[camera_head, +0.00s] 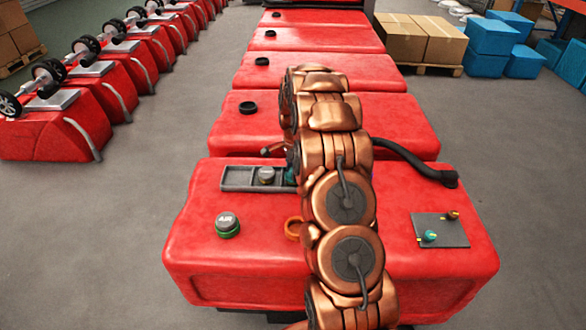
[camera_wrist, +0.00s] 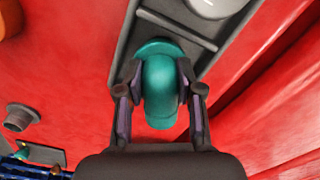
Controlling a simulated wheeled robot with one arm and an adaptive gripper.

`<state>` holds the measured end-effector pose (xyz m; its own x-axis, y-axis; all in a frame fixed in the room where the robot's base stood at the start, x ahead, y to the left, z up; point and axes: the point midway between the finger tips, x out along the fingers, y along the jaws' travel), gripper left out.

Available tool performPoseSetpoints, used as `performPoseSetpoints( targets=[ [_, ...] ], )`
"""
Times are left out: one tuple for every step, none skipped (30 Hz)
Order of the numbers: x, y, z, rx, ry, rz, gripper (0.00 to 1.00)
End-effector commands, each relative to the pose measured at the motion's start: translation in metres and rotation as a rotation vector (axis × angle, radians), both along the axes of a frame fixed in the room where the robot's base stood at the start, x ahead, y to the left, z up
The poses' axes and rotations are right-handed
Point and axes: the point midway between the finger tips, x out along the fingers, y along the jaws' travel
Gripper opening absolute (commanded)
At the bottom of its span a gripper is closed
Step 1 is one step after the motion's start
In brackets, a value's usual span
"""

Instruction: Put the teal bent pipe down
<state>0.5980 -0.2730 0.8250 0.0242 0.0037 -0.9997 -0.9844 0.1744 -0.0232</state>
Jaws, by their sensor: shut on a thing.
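The teal bent pipe (camera_wrist: 160,88) is between the two fingers of my gripper (camera_wrist: 160,72) in the wrist view, with a finger against each side. Its far end overlaps an end compartment of the grey tray (camera_wrist: 123,62); I cannot tell whether it touches the tray floor. In the head view the grey tray (camera_head: 240,189) lies on the nearest red tank (camera_head: 335,185). A bit of the teal pipe (camera_head: 290,175) shows at the tray's right end. My copper arm hides most of that end and the gripper.
A grey cap (camera_head: 266,175) sits in the tray's middle compartment. On the same tank are a green-ringed AIR cap (camera_head: 228,224), an orange ring (camera_head: 293,228) and a dark plate (camera_head: 440,232) with small fittings. A black hose (camera_head: 415,160) runs behind.

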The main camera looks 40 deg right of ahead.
Motion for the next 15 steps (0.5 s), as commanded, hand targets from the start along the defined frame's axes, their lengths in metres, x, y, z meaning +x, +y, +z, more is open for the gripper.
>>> performPoseSetpoints(
  targets=[
    [0.0003,-0.0002,0.0002,0.000,-0.001,0.000,0.00],
    [0.0004,-0.0002,0.0003,0.000,-0.001,0.000,0.00],
    [0.0004,-0.0002,0.0002,0.000,-0.001,0.000,0.00],
    [0.0004,-0.0002,0.0000,0.000,-0.001,0.000,0.00],
    [0.0004,-0.0002,-0.0006,-0.001,-0.001,0.000,0.00],
    [0.0003,-0.0002,-0.0018,0.000,-0.001,0.000,0.00],
    [0.0003,-0.0002,-0.0028,0.000,-0.001,0.000,0.00],
    [0.0003,-0.0002,-0.0036,-0.001,-0.001,0.000,0.00],
    [0.0003,-0.0002,-0.0028,0.000,-0.001,0.000,0.40],
    [0.0003,-0.0002,-0.0026,0.000,-0.001,0.000,0.43],
    [0.0003,-0.0002,-0.0026,0.000,-0.001,0.000,0.46],
    [0.0003,-0.0002,-0.0026,0.000,-0.001,0.000,0.50],
    [0.0003,-0.0002,-0.0026,0.000,-0.001,0.000,0.53],
    [0.0002,-0.0002,-0.0026,0.000,-0.001,0.000,0.56],
    [0.0002,-0.0002,-0.0026,0.000,-0.001,0.000,0.60]
  ],
)
